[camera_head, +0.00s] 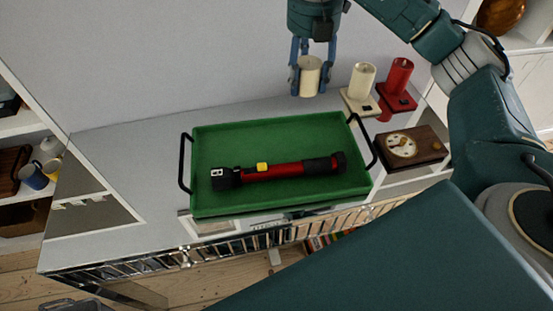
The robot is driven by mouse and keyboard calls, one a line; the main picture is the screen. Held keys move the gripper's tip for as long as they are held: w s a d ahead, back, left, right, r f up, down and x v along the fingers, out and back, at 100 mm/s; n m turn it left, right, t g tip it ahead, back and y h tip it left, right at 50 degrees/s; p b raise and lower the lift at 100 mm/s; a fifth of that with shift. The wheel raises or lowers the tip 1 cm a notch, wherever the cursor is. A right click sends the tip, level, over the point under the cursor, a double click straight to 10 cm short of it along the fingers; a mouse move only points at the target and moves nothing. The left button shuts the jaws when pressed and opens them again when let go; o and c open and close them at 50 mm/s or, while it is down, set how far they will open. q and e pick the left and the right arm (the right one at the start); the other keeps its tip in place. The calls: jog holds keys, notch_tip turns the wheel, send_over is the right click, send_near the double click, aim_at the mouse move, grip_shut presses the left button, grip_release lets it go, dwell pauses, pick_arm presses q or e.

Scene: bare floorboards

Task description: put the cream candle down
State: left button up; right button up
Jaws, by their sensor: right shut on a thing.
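The cream candle (309,76) is a short pale cylinder held upright between the fingers of my right gripper (311,78). The gripper is shut on it, in front of the wall at the back of the grey top (120,160). In the picture it is above the back edge of the green tray and left of a second cream candle (362,79), which stands on a cream base (359,104). I cannot tell how high the held candle is above the top. My left gripper is not in view.
The green tray (195,150) with black handles holds a red and black flashlight (280,170). A red candle (399,76) on a red base and a wooden clock (411,148) stand at the right. The top left of the tray is clear.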

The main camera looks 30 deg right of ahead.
jog(key=shift+d+m, duration=0.15)
jog(key=shift+m, duration=0.25)
jog(key=p, duration=0.1)
send_over(301, 143)
notch_tip(301, 143, down, 16)
jog(key=shift+r, duration=0.15)
notch_tip(301, 143, down, 3)
jog(key=shift+f+p, duration=0.2)
jog(key=shift+p, duration=0.25)
jog(key=shift+f, duration=0.35)
jog(key=shift+f, duration=0.15)
jog(key=o, duration=1.3)
